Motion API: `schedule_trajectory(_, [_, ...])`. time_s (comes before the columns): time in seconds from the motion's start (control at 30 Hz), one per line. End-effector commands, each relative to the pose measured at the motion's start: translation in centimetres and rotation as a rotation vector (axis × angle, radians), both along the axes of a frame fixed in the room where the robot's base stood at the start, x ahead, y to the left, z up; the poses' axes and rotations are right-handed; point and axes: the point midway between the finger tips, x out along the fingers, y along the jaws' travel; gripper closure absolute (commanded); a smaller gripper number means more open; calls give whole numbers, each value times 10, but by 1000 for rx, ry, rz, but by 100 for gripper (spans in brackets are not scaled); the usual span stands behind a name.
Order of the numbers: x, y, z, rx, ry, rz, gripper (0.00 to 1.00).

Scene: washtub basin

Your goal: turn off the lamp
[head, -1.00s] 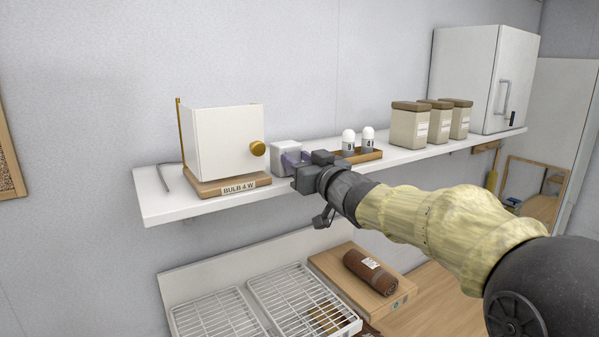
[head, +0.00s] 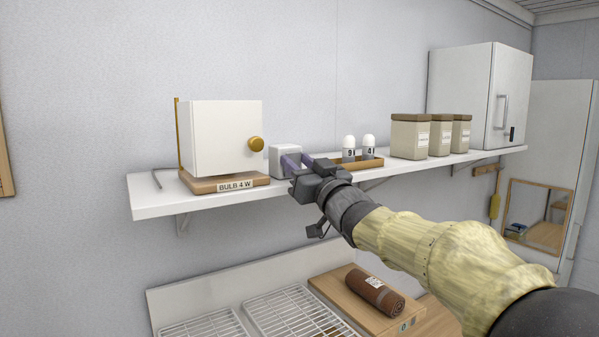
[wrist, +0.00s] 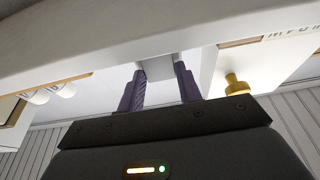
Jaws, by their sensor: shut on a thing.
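The lamp (head: 222,139) is a white box-like shade with a brass knob (head: 256,144) and a brass rod. It stands on a wooden base (head: 200,183) labelled "BULB 4 W" on the shelf; whether it is lit I cannot tell. A small white block (head: 284,158) stands just right of the lamp. My gripper (head: 292,163) has its purple fingers on this block. In the wrist view, my gripper (wrist: 160,85) has one finger on each side of the block (wrist: 160,68), and the brass knob (wrist: 236,84) is off to the right, apart from the fingers.
On the white shelf (head: 160,205), right of the gripper, are two white-topped shakers on a wooden tray (head: 368,163), several canisters (head: 410,137) and a white cabinet (head: 470,95). Below are wire racks (head: 290,310) and a brown roll (head: 374,292) on a board.

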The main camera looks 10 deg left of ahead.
Motion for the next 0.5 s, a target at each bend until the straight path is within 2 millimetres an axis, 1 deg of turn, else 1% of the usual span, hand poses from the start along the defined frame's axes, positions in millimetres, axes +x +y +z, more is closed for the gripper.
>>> schedule_trajectory(0.17, [0, 0, 0, 0, 1, 0, 88])
schedule_trajectory(0.2, [0, 0, 0, 0, 1, 0, 64])
schedule_trajectory(0.27, [0, 0, 0, -1, 1, 0, 52])
schedule_trajectory(0.3, [0, 0, 0, -1, 1, 0, 44])
schedule_trajectory(0.5, [0, 0, 0, -1, 1, 0, 44])
